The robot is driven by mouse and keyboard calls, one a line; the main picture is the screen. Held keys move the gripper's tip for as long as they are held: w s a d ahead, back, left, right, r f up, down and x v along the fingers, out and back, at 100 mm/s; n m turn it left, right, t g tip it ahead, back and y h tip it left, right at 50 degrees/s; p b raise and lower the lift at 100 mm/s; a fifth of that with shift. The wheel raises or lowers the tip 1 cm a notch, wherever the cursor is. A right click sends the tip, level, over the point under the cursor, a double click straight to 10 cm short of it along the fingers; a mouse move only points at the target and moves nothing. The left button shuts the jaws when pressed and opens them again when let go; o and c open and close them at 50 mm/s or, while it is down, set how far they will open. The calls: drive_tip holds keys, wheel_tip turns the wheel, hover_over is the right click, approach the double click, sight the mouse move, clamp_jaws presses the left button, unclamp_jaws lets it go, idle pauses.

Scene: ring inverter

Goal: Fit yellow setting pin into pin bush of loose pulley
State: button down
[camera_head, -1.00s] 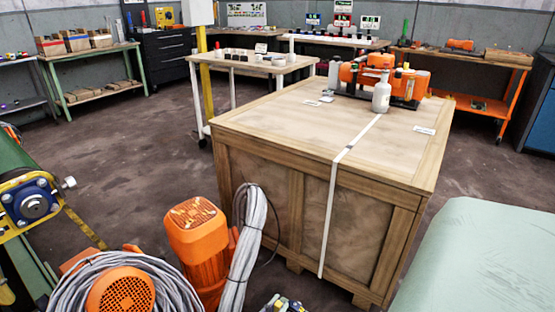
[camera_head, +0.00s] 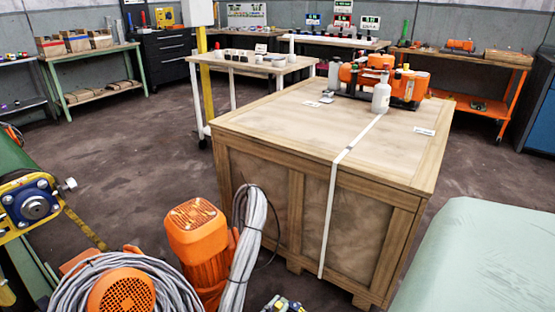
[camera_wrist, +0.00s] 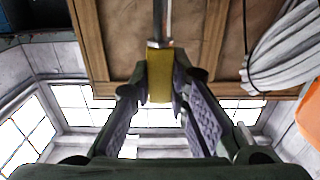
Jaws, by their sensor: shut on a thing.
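In the wrist view my gripper (camera_wrist: 160,85) is shut on the yellow setting pin (camera_wrist: 160,72). Its yellow block-like grip sits between the two fingertips, and a grey metal shaft (camera_wrist: 161,20) runs from it to the top edge of the picture. The held pin is apart from any bush in view. No pin bush can be made out.
An orange motor (camera_head: 199,240) and coiled grey cable (camera_head: 70,285) are in front. A pale green covered surface (camera_head: 480,260) is at right.

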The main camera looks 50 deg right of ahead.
drive_tip(key=shift+f+b, duration=2.7)
drive_tip(key=shift+f, duration=0.7)
drive_tip(key=shift+r, duration=0.2)
drive_tip(key=shift+r+p, duration=2.75)
drive_tip(key=shift+r, duration=0.15)
drive_tip(key=shift+f+b, duration=1.35)
drive_tip(key=shift+f, duration=0.55)
